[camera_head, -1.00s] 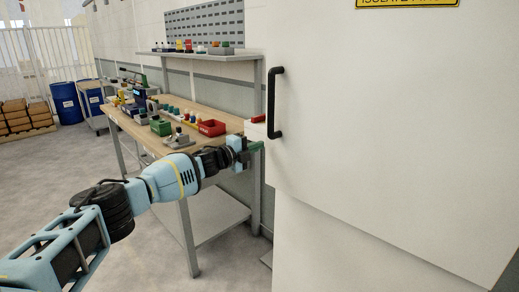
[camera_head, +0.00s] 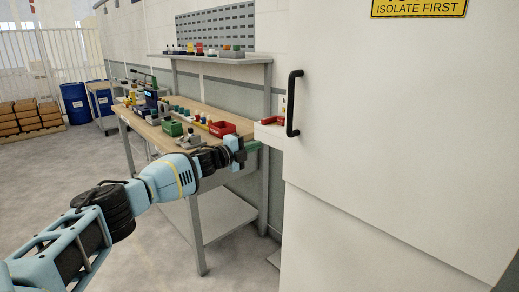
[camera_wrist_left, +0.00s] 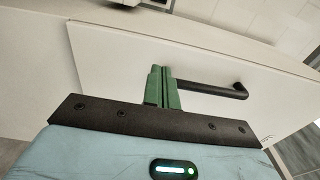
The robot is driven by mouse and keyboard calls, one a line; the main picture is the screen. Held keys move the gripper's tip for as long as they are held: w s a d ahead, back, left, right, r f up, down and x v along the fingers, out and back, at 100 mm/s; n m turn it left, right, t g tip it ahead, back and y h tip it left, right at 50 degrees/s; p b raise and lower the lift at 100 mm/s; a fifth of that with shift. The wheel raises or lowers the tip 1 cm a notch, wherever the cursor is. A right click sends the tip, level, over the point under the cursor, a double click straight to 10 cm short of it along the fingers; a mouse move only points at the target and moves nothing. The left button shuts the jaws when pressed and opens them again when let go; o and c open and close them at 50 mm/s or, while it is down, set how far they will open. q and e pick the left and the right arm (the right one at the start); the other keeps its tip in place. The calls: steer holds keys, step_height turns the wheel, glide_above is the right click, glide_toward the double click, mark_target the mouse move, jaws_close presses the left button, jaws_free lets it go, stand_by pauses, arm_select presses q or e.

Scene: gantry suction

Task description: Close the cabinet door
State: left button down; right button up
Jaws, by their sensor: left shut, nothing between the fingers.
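The cabinet door (camera_head: 400,130) is a large white panel filling the right of the head view, with a yellow warning sign (camera_head: 418,8) at the top. Its black bar handle (camera_head: 293,103) is upright near the door's left edge. My left gripper (camera_head: 254,146) has green fingers, shut and empty, left of and lower than the handle in the picture. In the left wrist view the shut fingers (camera_wrist_left: 161,87) overlap the door panel (camera_wrist_left: 125,65), beside the handle (camera_wrist_left: 215,90); contact cannot be told. The door's hinge side is out of view. My right gripper is not in view.
A wooden-topped workbench (camera_head: 190,112) with a red bin (camera_head: 222,128), a green bin (camera_head: 173,128) and small parts stands behind my left arm. A shelf (camera_head: 220,60) is above it. Blue drums (camera_head: 75,103) stand far left.

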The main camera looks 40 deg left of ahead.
arm_select(q)
steer(key=a+f+b, duration=0.1)
steer(key=a+b, duration=0.2)
steer(key=a, duration=0.5)
steer(key=shift+w+b, duration=0.15)
steer(key=shift+b, duration=0.2)
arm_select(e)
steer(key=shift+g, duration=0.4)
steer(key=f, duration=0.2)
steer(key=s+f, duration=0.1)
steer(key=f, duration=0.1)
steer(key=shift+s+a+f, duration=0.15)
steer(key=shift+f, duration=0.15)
arm_select(q)
steer(key=shift+a+f, duration=0.1)
